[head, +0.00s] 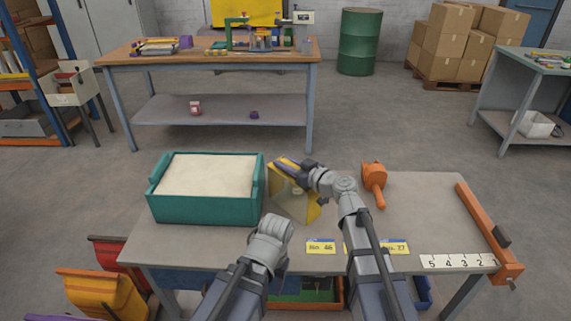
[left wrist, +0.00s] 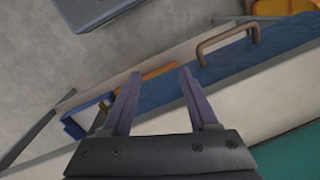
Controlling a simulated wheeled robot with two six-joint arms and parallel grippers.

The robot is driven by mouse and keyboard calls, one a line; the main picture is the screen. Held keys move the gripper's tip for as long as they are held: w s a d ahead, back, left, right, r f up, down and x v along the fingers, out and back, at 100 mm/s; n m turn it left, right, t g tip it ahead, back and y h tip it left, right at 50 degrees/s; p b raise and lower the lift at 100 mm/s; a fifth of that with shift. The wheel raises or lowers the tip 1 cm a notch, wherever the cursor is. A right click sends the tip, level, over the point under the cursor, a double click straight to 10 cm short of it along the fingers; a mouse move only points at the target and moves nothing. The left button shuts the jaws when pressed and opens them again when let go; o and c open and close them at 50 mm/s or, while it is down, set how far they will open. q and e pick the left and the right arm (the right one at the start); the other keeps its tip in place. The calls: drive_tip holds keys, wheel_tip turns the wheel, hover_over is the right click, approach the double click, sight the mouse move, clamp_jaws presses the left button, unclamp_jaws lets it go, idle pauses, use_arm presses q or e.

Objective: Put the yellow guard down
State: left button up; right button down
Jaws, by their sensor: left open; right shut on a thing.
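The yellow guard (head: 292,198) is a yellow-edged panel with a greyish face, standing tilted just right of the teal bin. My right gripper (head: 288,165) is shut on its upper edge. The guard's lower edge is at or just above the table; I cannot tell if it touches. My left arm reaches in at the front centre of the head view, with its fingers hidden there. In the left wrist view my left gripper (left wrist: 160,100) is open, with nothing between its fingers.
The teal bin (head: 205,208) full of pale material stands on the grey table (head: 215,245). An orange tool (head: 375,182), an orange bar (head: 488,235), labels (head: 321,247) and a numbered strip (head: 457,261) lie rightward. The table right of centre is mostly clear.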

use_arm(q)
wheel_tip(320, 180, up, 16)
drive_tip(key=p, duration=1.5)
drive_tip(key=shift+f, duration=0.15)
drive_tip(key=shift+c, duration=0.6)
drive_tip(key=shift+s, duration=0.15)
drive_tip(key=shift+c, duration=0.2)
